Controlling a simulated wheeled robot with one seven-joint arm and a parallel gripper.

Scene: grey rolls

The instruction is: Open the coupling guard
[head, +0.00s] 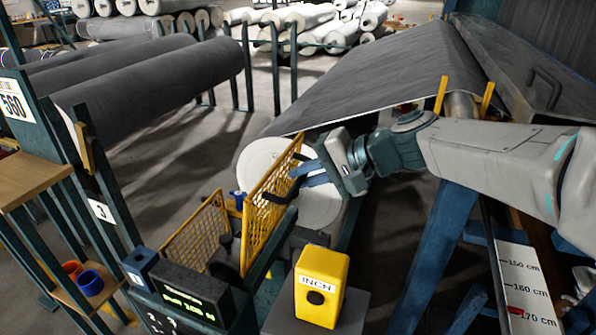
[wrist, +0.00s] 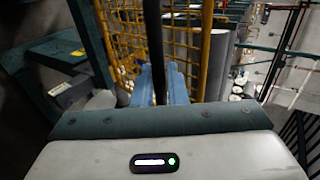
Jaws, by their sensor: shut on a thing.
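The coupling guard is yellow wire mesh in a yellow frame. One tall mesh panel (head: 268,208) stands upright beside the white roll end, and a lower mesh side (head: 197,238) stands to its left. Dark coupling parts (head: 226,258) show between them. My gripper (head: 300,179) reaches in from the right and is shut on the black handle (head: 277,194) of the tall panel. In the wrist view the blue fingers (wrist: 161,85) close around the dark upright handle bar (wrist: 154,40), with the yellow mesh (wrist: 126,38) just behind. The fingers partly hide the handle.
A yellow push-button box (head: 322,285) stands in front of the guard, and a dark display box (head: 190,292) stands at its left. A large grey roll (head: 160,75) lies to the left. Grey fabric (head: 390,70) slopes behind my arm. Floor shows between the rolls.

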